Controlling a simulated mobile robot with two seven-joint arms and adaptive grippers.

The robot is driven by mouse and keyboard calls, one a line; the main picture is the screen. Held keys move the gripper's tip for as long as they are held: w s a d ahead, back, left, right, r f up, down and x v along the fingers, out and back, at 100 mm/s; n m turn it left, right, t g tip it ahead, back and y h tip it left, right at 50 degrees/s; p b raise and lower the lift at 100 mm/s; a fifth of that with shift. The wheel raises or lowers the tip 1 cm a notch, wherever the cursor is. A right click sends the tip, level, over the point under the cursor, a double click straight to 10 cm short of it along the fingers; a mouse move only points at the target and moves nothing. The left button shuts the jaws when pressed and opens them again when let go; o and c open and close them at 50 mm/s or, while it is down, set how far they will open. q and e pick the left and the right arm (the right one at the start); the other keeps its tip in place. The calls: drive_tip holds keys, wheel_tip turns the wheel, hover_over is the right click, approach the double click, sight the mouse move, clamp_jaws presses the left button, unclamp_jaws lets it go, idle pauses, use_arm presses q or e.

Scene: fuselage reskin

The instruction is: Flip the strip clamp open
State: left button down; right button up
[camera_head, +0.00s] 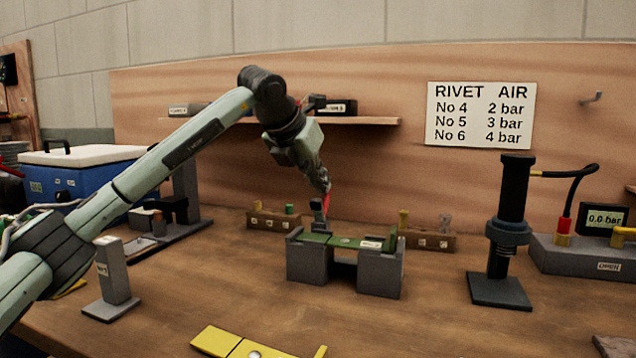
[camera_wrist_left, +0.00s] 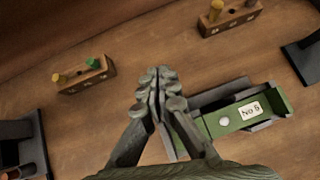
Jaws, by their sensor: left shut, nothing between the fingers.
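A grey fixture (camera_head: 380,275) with two blocks stands on the bench and carries a green strip (camera_head: 345,241). In the left wrist view the strip (camera_wrist_left: 232,117) shows a "No 6" label and a round light spot. A small dark upright part (camera_head: 318,210) stands at the fixture's left end, and a green upright piece (camera_head: 393,237) at its right end. I cannot tell which belongs to the clamp. My left gripper (camera_head: 326,190) points down above the fixture's left end. Its fingers (camera_wrist_left: 158,80) are shut and empty. A red part shows at the fingertips; contact is unclear. My right gripper is not in view.
Wooden blocks with pegs (camera_head: 272,220) (camera_head: 428,240) stand behind the fixture. A black cylindrical tool (camera_head: 508,220) stands right, beside a gauge unit (camera_head: 585,255). A grey post (camera_head: 115,275) is at left, and a yellow piece (camera_head: 240,345) lies in front.

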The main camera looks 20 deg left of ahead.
use_arm(q)
drive_tip(key=shift+w+f, duration=0.3)
drive_tip(key=shift+w, duration=0.4)
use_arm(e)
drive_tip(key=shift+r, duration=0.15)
